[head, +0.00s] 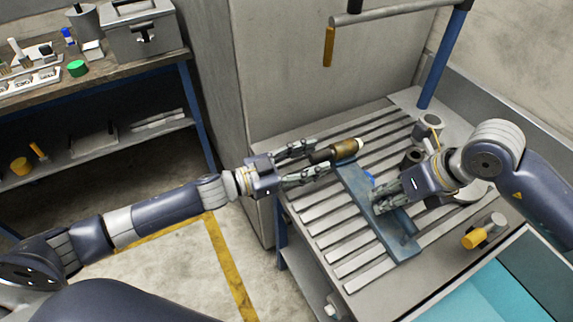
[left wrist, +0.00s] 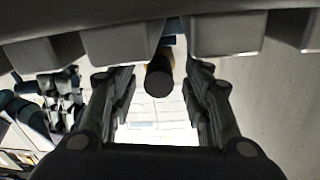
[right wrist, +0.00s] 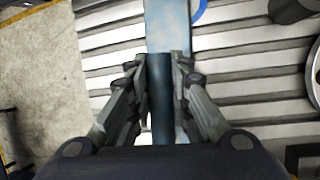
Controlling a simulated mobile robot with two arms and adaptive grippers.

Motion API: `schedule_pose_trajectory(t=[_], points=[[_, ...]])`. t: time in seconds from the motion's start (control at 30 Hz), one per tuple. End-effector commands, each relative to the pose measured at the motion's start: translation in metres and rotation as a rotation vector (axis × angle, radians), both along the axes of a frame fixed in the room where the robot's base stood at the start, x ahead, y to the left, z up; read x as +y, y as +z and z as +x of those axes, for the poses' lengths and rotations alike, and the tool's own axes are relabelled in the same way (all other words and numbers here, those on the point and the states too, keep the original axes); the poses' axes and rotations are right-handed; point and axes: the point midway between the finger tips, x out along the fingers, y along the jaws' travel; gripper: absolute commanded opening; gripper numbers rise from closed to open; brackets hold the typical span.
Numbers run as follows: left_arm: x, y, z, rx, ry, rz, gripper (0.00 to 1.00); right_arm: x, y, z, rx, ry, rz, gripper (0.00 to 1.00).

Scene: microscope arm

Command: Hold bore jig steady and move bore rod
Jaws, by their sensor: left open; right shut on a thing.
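The bore jig (head: 357,182) is a long blue metal piece lying on the slotted table. My right gripper (head: 380,203) is shut on a raised blue part of it; in the right wrist view the jig (right wrist: 168,25) runs up from between the fingers (right wrist: 162,75). The bore rod (head: 345,149), brass with a pale tip and a dark end, lies at the jig's far end. My left gripper (head: 316,158) is open, its fingers on either side of the rod's dark end. In the left wrist view that round black end (left wrist: 159,79) shows between the fingers; contact is not clear.
The slotted table (head: 330,235) has bare slats left and front of the jig. A grey cylinder with a yellow end (head: 474,238) lies at the right. A round metal part (head: 429,124) stands behind my right gripper. A rail with an orange handle (head: 328,47) hangs above.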

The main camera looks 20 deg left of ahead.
Motion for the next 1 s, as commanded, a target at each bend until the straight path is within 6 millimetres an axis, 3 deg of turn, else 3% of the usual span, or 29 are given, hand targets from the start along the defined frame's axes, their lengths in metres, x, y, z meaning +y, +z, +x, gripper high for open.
schedule_pose_trajectory(t=[0.3, 0.5, 1.0], points=[[0.048, -0.002, -0.040, 0.005, 0.001, 0.002, 0.45, 0.000, 0.001, 0.001, -0.003, -0.002, 0.001, 0.00], [0.067, -0.001, -0.057, 0.004, 0.000, 0.001, 0.45, 0.000, 0.001, 0.001, -0.004, -0.002, 0.001, 0.00], [0.077, 0.001, -0.065, -0.001, -0.001, 0.001, 0.45, 0.000, 0.001, 0.001, -0.004, -0.002, 0.001, 0.00]])
